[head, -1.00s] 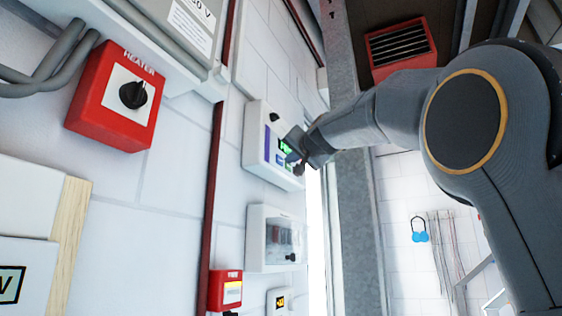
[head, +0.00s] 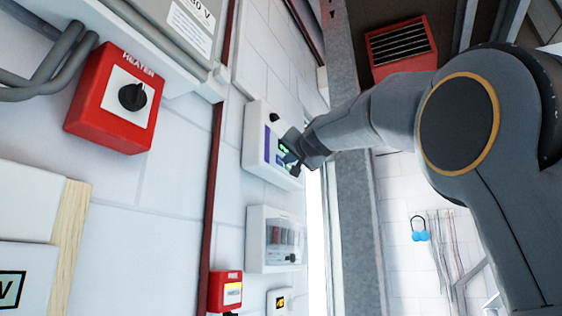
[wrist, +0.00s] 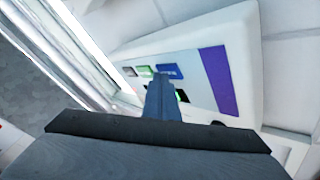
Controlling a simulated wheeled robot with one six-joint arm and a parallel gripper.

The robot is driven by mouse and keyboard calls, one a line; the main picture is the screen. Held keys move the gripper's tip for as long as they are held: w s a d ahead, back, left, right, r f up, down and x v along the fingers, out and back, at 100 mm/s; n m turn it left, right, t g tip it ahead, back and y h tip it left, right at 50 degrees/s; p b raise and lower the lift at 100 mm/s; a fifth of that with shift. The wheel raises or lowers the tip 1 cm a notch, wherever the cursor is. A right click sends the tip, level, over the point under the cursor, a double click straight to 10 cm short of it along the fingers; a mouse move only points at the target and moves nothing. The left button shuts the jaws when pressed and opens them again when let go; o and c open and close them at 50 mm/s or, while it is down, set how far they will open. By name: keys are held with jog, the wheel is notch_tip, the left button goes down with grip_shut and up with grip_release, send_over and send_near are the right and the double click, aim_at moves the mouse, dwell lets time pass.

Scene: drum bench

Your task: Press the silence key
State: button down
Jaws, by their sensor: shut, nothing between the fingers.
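The white alarm panel (head: 254,150) is mounted on the wall in the middle of the head view, with a purple strip and a lit green display. In the wrist view the panel (wrist: 262,75) shows a blue key (wrist: 170,71), a green key (wrist: 145,71) and a dark reddish key (wrist: 128,71) in a row. Their labels are too small to read, so I cannot tell which is the silence key. My gripper (wrist: 162,88) is shut and empty, in front of the display, its tip close to the blue key. Contact cannot be told. The gripper (head: 291,160) partly hides the panel's face.
A red heater switch box (head: 113,97) is on the wall at left. A clear-covered box (head: 257,240) sits below the panel, with a small red call point (head: 226,290) lower left. A grey metal post (head: 352,220) stands close to the panel's right.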

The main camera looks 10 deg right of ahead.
dwell(0.4)
jog(key=shift+s+d+b, duration=0.3)
jog(key=shift+d+b, duration=0.1)
jog(key=shift+b, duration=0.2)
jog(key=s+d+b, duration=0.3)
jog(key=d+b, duration=0.1)
jog(key=d, duration=0.1)
jog(key=shift+s+b, duration=0.3)
jog(key=shift+b, duration=0.05)
dwell(0.5)
